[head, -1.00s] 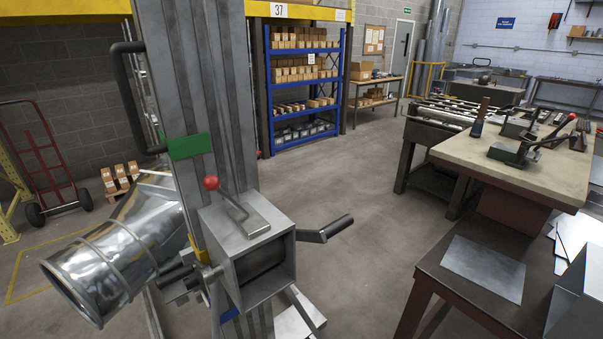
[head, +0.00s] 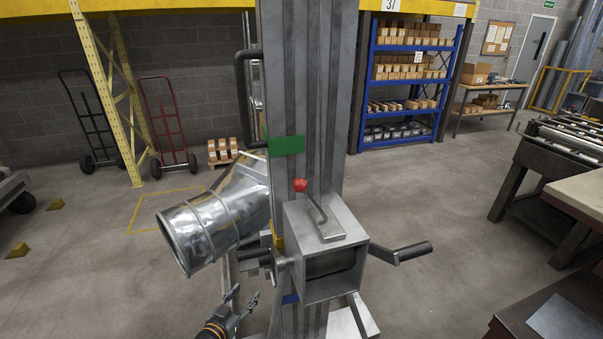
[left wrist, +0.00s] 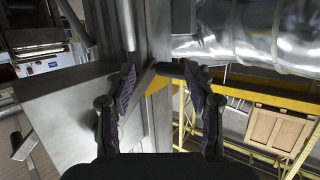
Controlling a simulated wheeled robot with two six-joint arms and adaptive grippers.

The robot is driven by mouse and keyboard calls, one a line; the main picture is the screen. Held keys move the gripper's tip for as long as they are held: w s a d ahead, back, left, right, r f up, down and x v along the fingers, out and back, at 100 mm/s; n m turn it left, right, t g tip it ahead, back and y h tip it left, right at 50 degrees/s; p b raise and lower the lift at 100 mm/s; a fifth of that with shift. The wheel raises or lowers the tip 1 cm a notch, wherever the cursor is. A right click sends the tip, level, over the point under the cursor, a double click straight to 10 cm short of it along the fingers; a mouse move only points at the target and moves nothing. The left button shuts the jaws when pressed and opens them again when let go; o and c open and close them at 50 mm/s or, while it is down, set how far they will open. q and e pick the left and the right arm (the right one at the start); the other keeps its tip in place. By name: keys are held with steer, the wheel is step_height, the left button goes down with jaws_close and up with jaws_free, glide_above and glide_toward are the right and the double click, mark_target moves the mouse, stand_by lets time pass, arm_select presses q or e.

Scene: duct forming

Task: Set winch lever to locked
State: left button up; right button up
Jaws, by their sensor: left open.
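The winch (head: 325,240) is a grey box on the front of a tall ribbed mast (head: 300,90). Its lever, a bent rod with a red ball knob (head: 300,185), rises from a plate on top of the box and leans left. A crank handle (head: 402,253) sticks out to the right. My left gripper (head: 243,296) is open and empty, low and to the left of the winch, apart from the lever. In the left wrist view its spread fingers (left wrist: 160,75) frame the mast side, with the winch box (left wrist: 65,110) at left. The lever cannot be made out there.
A shiny metal duct (head: 215,225) juts left from the mast, above my left gripper. A green plate (head: 286,145) marks the mast. A workbench (head: 575,200) stands at right; blue shelving (head: 410,85) is behind. Open floor lies between.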

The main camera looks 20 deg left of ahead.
arm_select(q)
steer(key=w+d+r+m+t+h+p, duration=0.1)
steer(key=d+r+t+h, duration=0.15)
steer(key=r, duration=0.85)
steer(key=w+d+r+m+t+h, duration=0.1)
steer(key=d+r, duration=0.3)
steer(key=r, duration=0.7)
steer(key=m+t+h+p, duration=0.1)
steer(key=m+t+h, duration=0.1)
steer(key=h, duration=0.3)
glide_toward(295, 189)
steer(key=shift+y, duration=0.35)
steer(key=b+x, duration=1)
steer(key=b, duration=0.6)
steer(key=shift+w+d+r, duration=0.1)
steer(key=shift+d, duration=0.05)
steer(key=shift+w+d+r, duration=0.25)
steer(key=shift+w, duration=0.15)
arm_select(e)
step_height(295, 189, down, 13)
steer(key=shift+s+d, duration=0.2)
steer(key=shift+s, duration=0.15)
arm_select(q)
jaws_close()
